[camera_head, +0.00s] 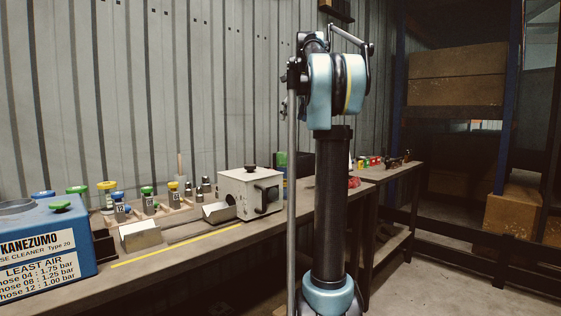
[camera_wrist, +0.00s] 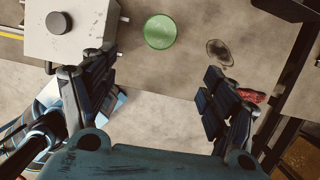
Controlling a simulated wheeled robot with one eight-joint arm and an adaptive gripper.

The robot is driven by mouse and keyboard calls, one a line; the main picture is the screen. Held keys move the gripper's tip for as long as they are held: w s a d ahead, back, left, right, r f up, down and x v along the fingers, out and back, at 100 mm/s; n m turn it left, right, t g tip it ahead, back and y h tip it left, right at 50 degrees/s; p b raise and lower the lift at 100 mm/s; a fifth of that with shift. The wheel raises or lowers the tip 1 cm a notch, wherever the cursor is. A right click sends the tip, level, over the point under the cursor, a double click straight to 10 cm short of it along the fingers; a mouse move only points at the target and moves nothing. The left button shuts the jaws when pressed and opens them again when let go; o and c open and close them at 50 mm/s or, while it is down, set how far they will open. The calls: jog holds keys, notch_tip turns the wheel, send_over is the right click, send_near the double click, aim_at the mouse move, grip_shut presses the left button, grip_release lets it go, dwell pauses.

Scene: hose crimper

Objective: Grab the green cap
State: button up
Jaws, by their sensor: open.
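A round green cap (camera_wrist: 160,31) shows from above in the wrist view, near the top middle, to the right of a light box. My gripper (camera_wrist: 158,88) is open and empty, its two dark fingers spread wide apart. In the picture the cap lies above the gap between the fingers, apart from both. In the head view, several green caps stand at the left of the bench, one on a blue cleaner box (camera_head: 60,206) and one on a small bottle (camera_head: 147,190). My arm stands in front of the bench, and my gripper cannot be made out there.
The light box with a black knob (camera_wrist: 75,30) stands beside the left finger; it also shows in the head view (camera_head: 236,189). A red item (camera_wrist: 252,95) lies near the right finger. Shelves with cartons (camera_head: 455,92) stand at right.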

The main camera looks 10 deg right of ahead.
aim_at(284, 154)
jog(key=x, duration=1.1)
jog(key=w+x, duration=0.1)
jog(key=x, duration=0.5)
jog(key=shift+a, duration=0.45)
jog(key=shift+c, duration=0.6)
jog(key=c, duration=0.8)
